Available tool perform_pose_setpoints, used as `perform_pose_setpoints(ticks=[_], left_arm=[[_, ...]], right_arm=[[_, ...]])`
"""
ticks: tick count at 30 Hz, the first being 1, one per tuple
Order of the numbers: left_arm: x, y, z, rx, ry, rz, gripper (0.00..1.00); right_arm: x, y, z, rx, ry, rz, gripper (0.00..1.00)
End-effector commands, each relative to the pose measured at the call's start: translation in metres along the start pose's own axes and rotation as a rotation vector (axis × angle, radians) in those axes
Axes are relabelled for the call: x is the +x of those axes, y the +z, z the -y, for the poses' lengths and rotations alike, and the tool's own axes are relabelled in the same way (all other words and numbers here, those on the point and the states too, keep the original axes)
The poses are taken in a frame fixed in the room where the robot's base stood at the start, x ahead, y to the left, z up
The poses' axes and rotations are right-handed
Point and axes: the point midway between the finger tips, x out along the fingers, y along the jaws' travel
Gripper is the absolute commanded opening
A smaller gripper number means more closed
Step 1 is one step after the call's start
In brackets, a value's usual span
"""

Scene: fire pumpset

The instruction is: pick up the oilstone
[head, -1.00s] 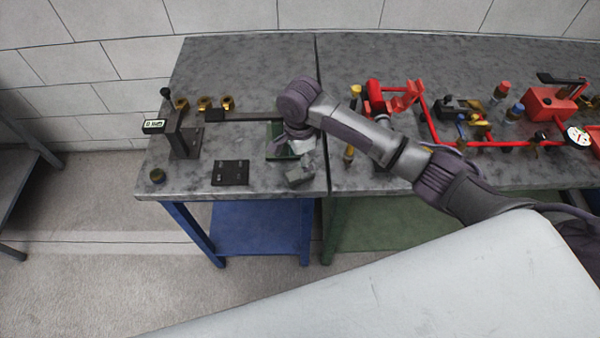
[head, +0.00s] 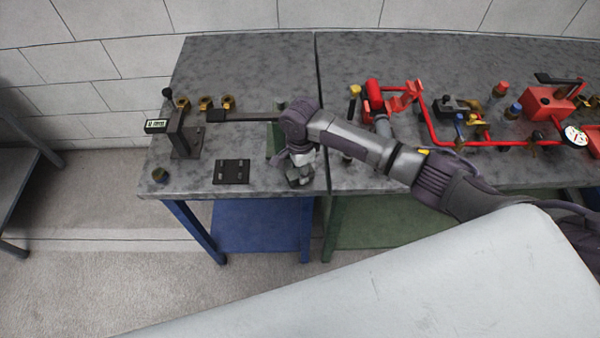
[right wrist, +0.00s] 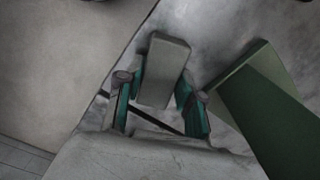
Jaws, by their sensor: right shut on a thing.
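The oilstone (right wrist: 165,65) is a plain grey block. In the right wrist view it sits between the teal-padded fingers of my right gripper (right wrist: 160,98), with its far end sticking out past them. The gripper is shut on it. In the head view my right gripper (head: 299,172) is low over the front right part of the left bench, and it mostly hides the stone. I cannot tell whether the stone still touches the bench top. My left gripper is not in view.
A green tray (right wrist: 262,105) lies close beside the gripper. A black plate (head: 231,171) and a dark stand with a display (head: 182,138) are to the left, with brass fittings (head: 228,102) behind. Red pipework (head: 430,125) fills the right bench. The bench's back is clear.

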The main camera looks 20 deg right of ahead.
Motion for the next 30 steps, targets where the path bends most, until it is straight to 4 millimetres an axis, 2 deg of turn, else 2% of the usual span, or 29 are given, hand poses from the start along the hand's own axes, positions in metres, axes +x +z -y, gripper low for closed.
perform_pose_setpoints(ticks=[11, 14, 19, 30], left_arm=[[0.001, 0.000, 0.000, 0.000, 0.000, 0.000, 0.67], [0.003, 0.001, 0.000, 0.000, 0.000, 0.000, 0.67], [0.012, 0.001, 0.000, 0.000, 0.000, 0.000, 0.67], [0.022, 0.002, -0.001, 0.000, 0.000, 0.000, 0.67]], right_arm=[[-0.004, 0.000, 0.001, 0.000, -0.003, 0.001, 0.00], [-0.011, 0.000, 0.001, -0.001, -0.003, 0.001, 0.00], [-0.040, 0.001, 0.002, -0.001, -0.007, 0.003, 0.00], [-0.086, -0.048, -0.063, 0.001, -0.002, -0.001, 0.00]])
